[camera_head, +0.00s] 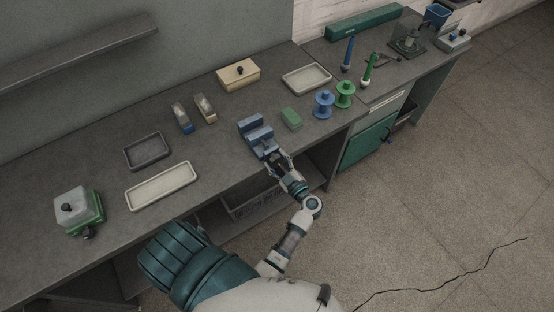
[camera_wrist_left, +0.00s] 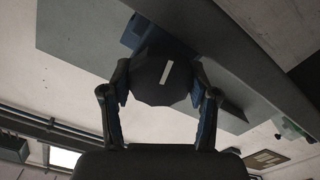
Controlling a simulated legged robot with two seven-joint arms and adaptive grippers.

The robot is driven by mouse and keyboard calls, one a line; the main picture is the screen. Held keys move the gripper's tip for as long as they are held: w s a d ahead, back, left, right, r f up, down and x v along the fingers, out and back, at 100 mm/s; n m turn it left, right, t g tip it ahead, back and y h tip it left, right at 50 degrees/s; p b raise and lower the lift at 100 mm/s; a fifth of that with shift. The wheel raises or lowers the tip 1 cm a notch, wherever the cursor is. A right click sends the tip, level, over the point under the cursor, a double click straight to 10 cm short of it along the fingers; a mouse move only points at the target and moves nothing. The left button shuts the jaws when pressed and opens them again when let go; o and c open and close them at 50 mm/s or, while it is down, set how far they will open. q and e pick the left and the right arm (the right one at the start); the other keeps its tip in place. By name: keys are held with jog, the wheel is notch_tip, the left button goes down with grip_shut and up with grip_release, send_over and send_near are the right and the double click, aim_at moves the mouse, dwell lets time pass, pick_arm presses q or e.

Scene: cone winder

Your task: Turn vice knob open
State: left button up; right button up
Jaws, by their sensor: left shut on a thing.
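The blue vice (camera_head: 258,136) sits at the front edge of the grey workbench, and part of it shows in the left wrist view (camera_wrist_left: 133,36). The dark, many-sided vice knob (camera_wrist_left: 160,78) has a pale stripe on its face. My left gripper (camera_head: 279,161) is at the front of the vice. In the left wrist view, its two fingers (camera_wrist_left: 161,90) stand on either side of the knob and are shut on it. The knob is mostly hidden by the gripper in the head view. My right gripper is not in view.
A green block (camera_head: 291,118) lies just right of the vice, with a blue spool (camera_head: 324,104) and a green spool (camera_head: 345,94) beyond. A pale tray (camera_head: 161,187) and a dark tray (camera_head: 147,151) lie to the left. Bare bench lies between them and the vice.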

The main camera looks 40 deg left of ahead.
pick_arm(q)
jog(key=shift+n, duration=0.3)
jog(key=o, duration=1.2)
jog(key=shift+w+a, duration=0.1)
jog(key=shift+c, duration=0.2)
